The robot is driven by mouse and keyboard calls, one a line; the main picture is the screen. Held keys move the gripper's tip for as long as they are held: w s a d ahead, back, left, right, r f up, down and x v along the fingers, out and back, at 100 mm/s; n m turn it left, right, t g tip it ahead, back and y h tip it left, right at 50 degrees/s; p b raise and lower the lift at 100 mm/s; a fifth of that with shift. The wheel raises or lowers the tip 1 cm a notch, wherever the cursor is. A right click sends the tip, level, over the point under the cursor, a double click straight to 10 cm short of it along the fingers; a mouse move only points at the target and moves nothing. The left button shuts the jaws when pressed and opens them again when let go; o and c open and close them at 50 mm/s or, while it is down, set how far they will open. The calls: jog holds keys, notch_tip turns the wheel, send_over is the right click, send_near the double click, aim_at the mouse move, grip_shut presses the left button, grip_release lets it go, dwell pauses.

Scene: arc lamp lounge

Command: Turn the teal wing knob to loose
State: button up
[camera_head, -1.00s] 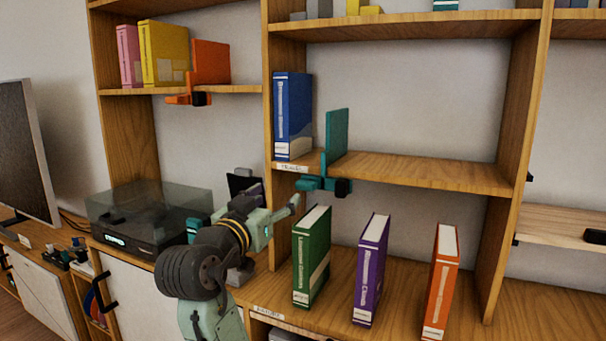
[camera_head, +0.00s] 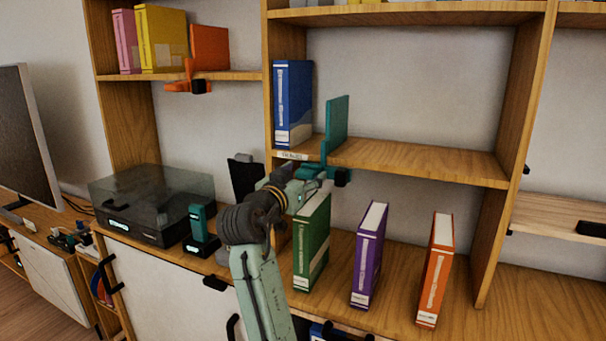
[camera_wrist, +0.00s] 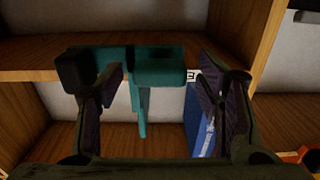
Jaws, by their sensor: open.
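A teal bookend (camera_head: 337,120) with a clamp stands on the front edge of the middle shelf, right of a blue book (camera_head: 293,105). In the wrist view, which appears upside down, the bookend (camera_wrist: 141,105) hangs downward. The teal knob (camera_wrist: 160,68) appears as a rounded block beside the clamp, between my fingers. I cannot make out its wings or setting. A black part (camera_wrist: 79,68) sits at the clamp's other end. My gripper (camera_head: 308,183) is open just in front of the clamp; its fingers (camera_wrist: 160,85) straddle the knob, with no clear contact. My gripper partly hides the knob in the head view.
Green (camera_head: 312,245), purple (camera_head: 369,255) and orange (camera_head: 435,270) books stand on the lower surface below my gripper. A record player (camera_head: 150,205) and a teal-and-black device (camera_head: 200,228) are to the left. An orange bookend (camera_head: 209,48) is on the upper left shelf.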

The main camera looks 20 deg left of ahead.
jog(key=c, duration=1.2)
jog(key=shift+o, duration=0.2)
jog(key=m+b, duration=0.3)
jog(key=m, duration=0.1)
jog(key=shift+f+b, duration=0.2)
jog(key=shift+b, duration=0.2)
jog(key=m+b, duration=0.3)
jog(key=m, duration=0.2)
jog(key=m+b, duration=0.2)
jog(key=m, duration=0.2)
jog(key=shift+d+m+b, duration=0.1)
jog(key=shift+m+b, duration=1.1)
jog(key=shift+m, duration=1.3)
